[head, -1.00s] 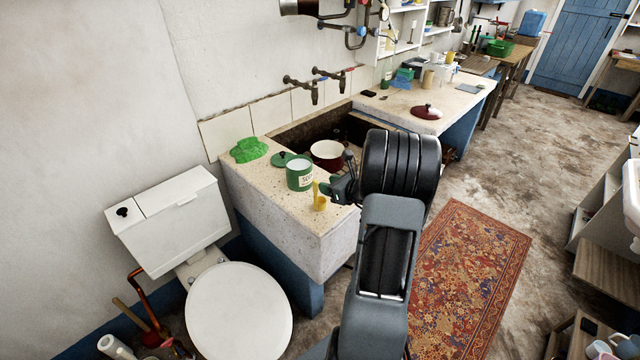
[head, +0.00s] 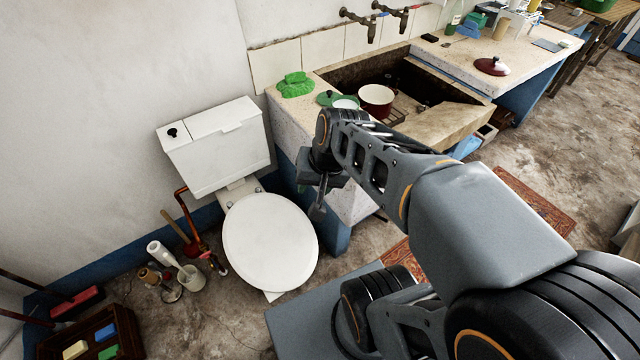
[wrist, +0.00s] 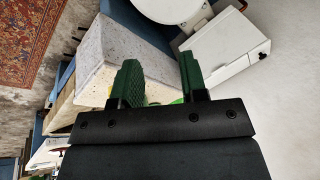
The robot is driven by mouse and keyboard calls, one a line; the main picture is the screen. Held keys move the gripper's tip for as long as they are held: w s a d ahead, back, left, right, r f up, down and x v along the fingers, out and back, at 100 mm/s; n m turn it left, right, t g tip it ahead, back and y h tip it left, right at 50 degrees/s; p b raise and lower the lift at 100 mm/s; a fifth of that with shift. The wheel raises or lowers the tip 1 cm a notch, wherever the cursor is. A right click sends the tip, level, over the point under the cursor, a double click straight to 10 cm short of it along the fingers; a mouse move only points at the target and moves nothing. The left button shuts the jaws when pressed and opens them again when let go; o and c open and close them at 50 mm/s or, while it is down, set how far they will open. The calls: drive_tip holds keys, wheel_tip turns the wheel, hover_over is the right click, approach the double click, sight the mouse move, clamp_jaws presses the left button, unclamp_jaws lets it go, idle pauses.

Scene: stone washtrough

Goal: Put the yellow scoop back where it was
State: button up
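My gripper (head: 318,210) hangs in front of the near end of the trough, beside the toilet. In the wrist view its two green fingers (wrist: 158,72) stand wide apart, with nothing visible gripped between them. I cannot make out the yellow scoop in the head view; my arm covers the part of the ledge around the green canister. In the wrist view a small yellow-green patch shows low between the fingers, too small to identify. The canister's pale top (head: 345,102) just shows above my arm.
The stone trough (head: 455,128) holds a cream and dark-red pot (head: 376,98). A green cloth (head: 295,85) lies on the ledge's back corner. A toilet (head: 270,240) stands close left of my gripper. A dark-red lid (head: 491,66) lies on the far counter.

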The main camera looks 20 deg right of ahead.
drive_tip(key=s+n+h, duration=0.1)
drive_tip(key=n, duration=0.1)
drive_tip(key=s+r+n+h, duration=0.1)
drive_tip(key=n, duration=0.1)
drive_tip(key=shift+d+t, duration=0.2)
drive_tip(key=shift+t, duration=0.2)
drive_tip(key=shift+d, duration=0.1)
